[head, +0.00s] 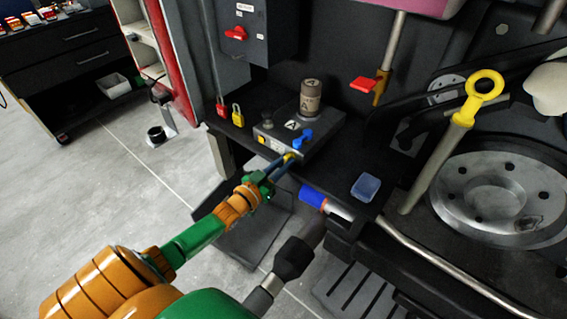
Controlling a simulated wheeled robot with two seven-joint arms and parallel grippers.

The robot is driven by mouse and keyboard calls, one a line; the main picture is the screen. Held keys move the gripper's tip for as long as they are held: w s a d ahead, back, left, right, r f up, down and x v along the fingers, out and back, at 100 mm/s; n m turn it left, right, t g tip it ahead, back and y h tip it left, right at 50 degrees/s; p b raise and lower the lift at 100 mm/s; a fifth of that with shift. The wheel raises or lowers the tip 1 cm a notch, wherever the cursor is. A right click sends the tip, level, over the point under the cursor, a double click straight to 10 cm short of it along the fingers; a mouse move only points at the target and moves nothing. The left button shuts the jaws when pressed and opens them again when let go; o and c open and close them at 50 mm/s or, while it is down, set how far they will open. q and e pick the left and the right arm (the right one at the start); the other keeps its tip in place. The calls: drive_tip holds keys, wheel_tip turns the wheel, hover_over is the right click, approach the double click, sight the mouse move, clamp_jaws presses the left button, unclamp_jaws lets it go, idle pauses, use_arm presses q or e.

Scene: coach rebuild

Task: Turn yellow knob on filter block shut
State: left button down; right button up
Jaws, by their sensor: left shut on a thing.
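The filter block (272,138) is a grey block on a black shelf in the middle of the head view. The yellow knob (289,157) is on the block's front face and shows only as a small yellow patch. My left gripper (283,164) reaches up from the lower left and is shut on the yellow knob. Its fingers hide most of the knob, so its exact angle cannot be told. My right gripper is not in view.
Red (221,106) and yellow (237,113) padlocks are at the shelf's left. A blue clear box (366,187) lies at its right. A blue-ended pipe (313,198) and a dark cylindrical part (292,258) are below. A yellow ring handle (485,84) rises at right.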

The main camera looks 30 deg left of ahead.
use_arm(q)
drive_tip(key=c, duration=1.1)
unclamp_jaws()
drive_tip(key=s+p, duration=0.1)
drive_tip(key=s, duration=0.6)
drive_tip(key=shift+a, duration=0.3)
